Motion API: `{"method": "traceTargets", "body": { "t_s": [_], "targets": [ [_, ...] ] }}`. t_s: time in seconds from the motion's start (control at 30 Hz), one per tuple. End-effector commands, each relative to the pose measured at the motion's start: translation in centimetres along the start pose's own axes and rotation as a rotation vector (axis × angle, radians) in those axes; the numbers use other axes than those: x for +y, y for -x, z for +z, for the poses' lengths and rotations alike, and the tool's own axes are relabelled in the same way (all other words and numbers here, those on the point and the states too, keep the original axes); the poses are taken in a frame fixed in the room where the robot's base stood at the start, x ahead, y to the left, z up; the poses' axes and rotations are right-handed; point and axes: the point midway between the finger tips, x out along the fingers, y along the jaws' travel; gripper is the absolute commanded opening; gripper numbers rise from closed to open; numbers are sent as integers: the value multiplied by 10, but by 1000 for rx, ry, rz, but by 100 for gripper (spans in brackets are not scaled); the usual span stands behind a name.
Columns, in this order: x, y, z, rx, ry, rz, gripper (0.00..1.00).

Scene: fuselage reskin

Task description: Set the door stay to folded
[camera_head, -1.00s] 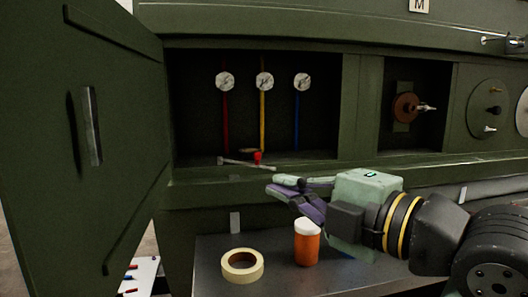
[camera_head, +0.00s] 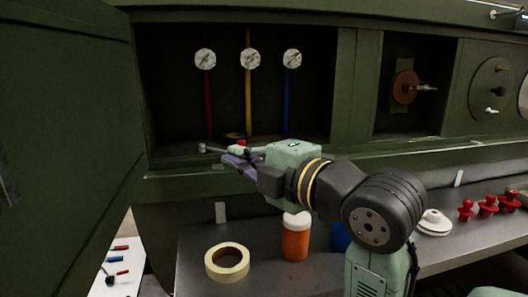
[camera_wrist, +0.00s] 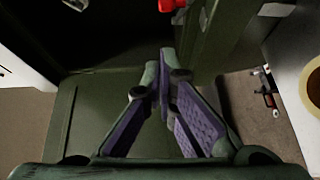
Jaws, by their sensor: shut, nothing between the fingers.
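The door stay (camera_head: 212,149) is a thin pale rod with a rounded end at the front sill of the open bay. Its right part is hidden behind my gripper (camera_head: 232,157). A small red piece shows just above the fingers in the head view, and red (camera_wrist: 172,4) also shows at the top edge of the wrist view. My gripper's fingertips meet in the wrist view (camera_wrist: 163,62), shut and empty. I cannot tell whether the fingers touch the rod. The green door (camera_head: 65,110) stands open at the left.
Inside the bay are several gauges (camera_head: 250,58) over red, yellow and blue lines. Below, a grey bench (camera_head: 195,245) holds a tape roll (camera_head: 227,262), an orange bottle (camera_head: 295,240) and red fittings (camera_head: 487,206). The bay's sill and side walls bound the space.

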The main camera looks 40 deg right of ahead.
Motion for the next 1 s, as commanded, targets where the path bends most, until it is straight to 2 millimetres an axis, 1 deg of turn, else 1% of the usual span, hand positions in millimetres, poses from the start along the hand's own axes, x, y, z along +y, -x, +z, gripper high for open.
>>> {"method": "traceTargets", "body": {
  "t_s": [0.03,0.1,0.3,0.77,1.0],
  "targets": [
    [3,-8,3,1,-4,-2,0],
    [3,-16,13,0,-6,-2,0],
    [1,-29,26,1,-2,-1,0],
    [0,-31,28,2,0,0,0],
    [0,-32,35,47,0,-1,0]
  ]
}}
